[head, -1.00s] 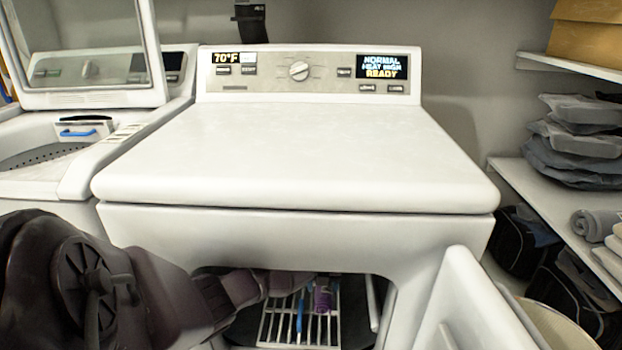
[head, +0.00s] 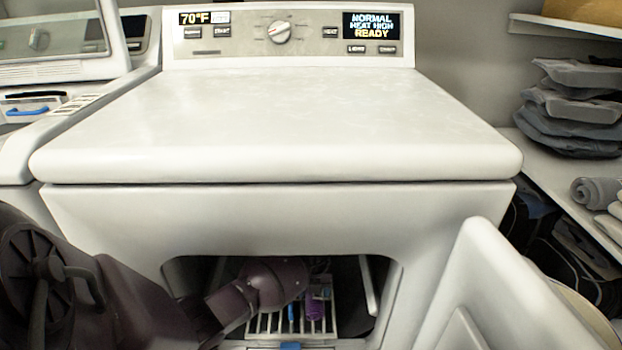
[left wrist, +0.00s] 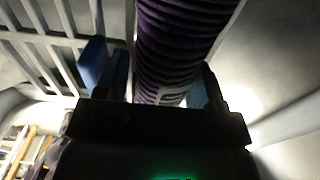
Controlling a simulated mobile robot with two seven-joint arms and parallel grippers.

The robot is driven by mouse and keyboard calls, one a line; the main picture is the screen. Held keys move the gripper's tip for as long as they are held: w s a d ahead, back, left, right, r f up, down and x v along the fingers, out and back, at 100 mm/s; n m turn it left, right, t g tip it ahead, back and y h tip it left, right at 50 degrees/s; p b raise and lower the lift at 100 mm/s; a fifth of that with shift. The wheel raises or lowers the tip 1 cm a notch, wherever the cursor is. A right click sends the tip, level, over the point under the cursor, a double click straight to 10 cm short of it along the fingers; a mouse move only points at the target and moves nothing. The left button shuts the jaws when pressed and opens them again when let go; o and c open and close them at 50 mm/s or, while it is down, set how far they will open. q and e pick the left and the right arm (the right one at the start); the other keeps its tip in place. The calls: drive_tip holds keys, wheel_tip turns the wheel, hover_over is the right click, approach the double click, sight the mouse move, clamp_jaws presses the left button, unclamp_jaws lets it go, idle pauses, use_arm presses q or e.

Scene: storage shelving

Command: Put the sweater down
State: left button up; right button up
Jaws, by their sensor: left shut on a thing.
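The sweater (left wrist: 178,40) is a dark purple, ribbed bundle in the left wrist view. My left gripper (left wrist: 150,85) is shut on it, with a blue finger on each side. In the head view my left arm reaches through the open door of the white dryer (head: 280,215). The gripper's blue tips (head: 291,312) and a bit of purple sweater (head: 315,305) show inside the drum, in front of a pale slatted rack (head: 268,324). Whether the sweater touches the rack, I cannot tell. My right gripper is not in view.
The dryer door (head: 478,290) hangs open at the lower right. A washer (head: 50,115) with its lid up stands at the left. Shelves at the right hold folded dark clothes (head: 570,105) and a grey rolled towel (head: 594,191). The dryer top is clear.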

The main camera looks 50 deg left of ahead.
use_arm(q)
drive_tip(key=shift+f, duration=0.35)
drive_tip(key=shift+w+r, duration=0.1)
drive_tip(key=o, duration=0.8)
drive_tip(key=shift+o, duration=0.2)
